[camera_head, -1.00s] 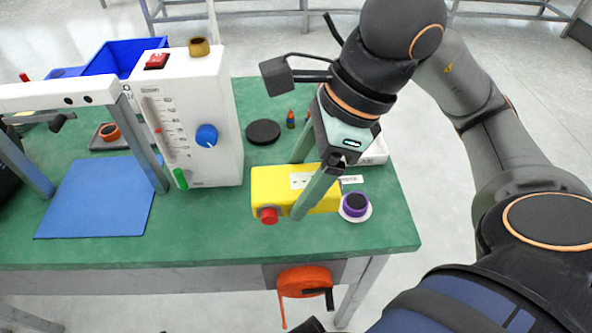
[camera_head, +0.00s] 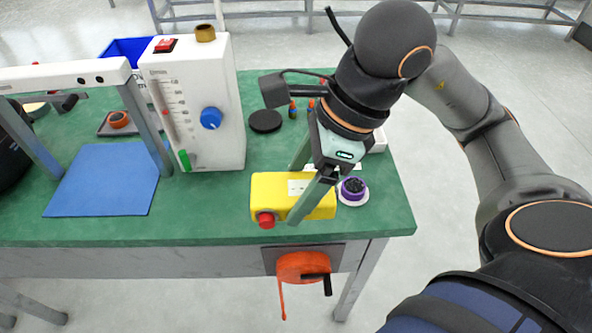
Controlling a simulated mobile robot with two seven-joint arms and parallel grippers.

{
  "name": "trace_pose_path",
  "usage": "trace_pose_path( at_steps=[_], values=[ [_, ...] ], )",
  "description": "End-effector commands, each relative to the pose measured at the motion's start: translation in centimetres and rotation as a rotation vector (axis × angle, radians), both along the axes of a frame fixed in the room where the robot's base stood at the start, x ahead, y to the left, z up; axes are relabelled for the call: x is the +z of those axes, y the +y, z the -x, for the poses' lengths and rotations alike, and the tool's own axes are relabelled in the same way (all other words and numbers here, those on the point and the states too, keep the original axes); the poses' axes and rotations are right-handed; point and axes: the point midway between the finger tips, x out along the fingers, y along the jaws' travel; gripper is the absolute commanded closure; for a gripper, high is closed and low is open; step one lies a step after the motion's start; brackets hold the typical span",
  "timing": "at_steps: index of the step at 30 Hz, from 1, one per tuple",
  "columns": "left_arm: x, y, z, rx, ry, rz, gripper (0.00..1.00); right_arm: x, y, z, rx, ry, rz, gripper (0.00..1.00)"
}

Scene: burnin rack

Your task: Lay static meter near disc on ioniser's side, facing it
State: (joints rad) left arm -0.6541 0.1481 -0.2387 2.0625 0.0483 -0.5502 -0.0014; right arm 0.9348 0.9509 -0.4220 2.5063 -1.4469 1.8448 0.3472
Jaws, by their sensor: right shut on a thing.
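A yellow box with a red knob and a pale label (camera_head: 270,190), which I take for the static meter, is between the fingers of my right gripper (camera_head: 295,195). The gripper is shut on it, and a finger hides part of its top. Whether it touches the table cannot be told. A flat black disc (camera_head: 265,121) lies behind it, beside a white upright cabinet (camera_head: 215,125) with a scale, blue knob and red switch. A white bar on grey legs (camera_head: 60,77) spans a blue mat. Which of these is the ioniser is unclear. My left gripper is not in view.
A purple ring with a dark centre on a white base (camera_head: 353,190) stands close right of the yellow box. Small orange-and-dark pieces (camera_head: 293,108) stand right of the disc. An orange crank (camera_head: 303,268) hangs on the table's front. Green tabletop (camera_head: 200,205) is clear left of the box.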

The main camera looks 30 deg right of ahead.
Motion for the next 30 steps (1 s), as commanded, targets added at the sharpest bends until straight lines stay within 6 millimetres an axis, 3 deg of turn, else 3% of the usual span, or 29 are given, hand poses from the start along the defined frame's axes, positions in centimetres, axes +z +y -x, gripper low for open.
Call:
trace_pose_path(
  at_steps=[6, 12, 21, 30],
  values=[
    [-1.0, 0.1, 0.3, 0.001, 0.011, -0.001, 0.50, -2.9, -2.9, -4.3, -0.008, 0.007, 0.001, 0.86],
    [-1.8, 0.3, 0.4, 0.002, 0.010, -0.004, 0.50, -6.2, -4.3, -6.5, -0.002, 0.002, 0.000, 0.86],
    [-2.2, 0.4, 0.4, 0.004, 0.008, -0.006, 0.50, -8.6, -5.3, -8.2, -0.001, 0.002, 0.000, 0.86],
    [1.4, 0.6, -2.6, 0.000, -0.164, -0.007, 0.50, -11.1, -5.2, -8.0, 0.001, -0.001, 0.001, 0.86]
  ],
)
